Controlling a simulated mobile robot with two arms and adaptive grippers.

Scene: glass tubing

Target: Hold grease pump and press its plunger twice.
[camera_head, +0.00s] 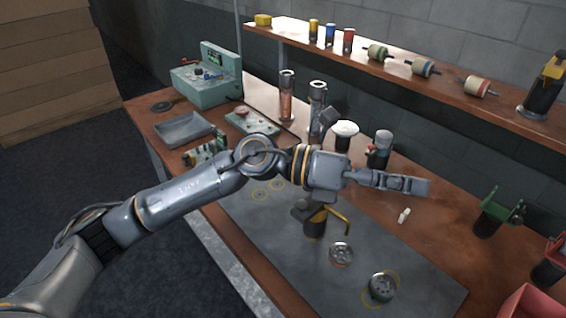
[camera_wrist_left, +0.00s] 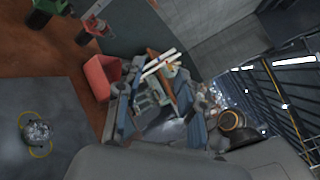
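A dark pump-like object with a yellow spout (camera_head: 316,222) stands on the grey mat, just below my left wrist. The wrist partly hides its top, so I cannot see its plunger clearly. My left gripper (camera_head: 405,184) is above the table, to the right of this object and apart from it. In the left wrist view its fingers (camera_wrist_left: 158,115) are spread, with nothing held between them. A similar dark object with a yellow top (camera_head: 545,88) stands on the shelf at the right. My right gripper is not in view.
The grey mat (camera_head: 260,235) also bears round metal parts (camera_head: 381,287). Tall cylinders (camera_head: 286,95) and a white-topped jar (camera_head: 345,132) stand behind my arm. A green stand (camera_head: 497,212) and a red bin (camera_head: 530,303) are at the right.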

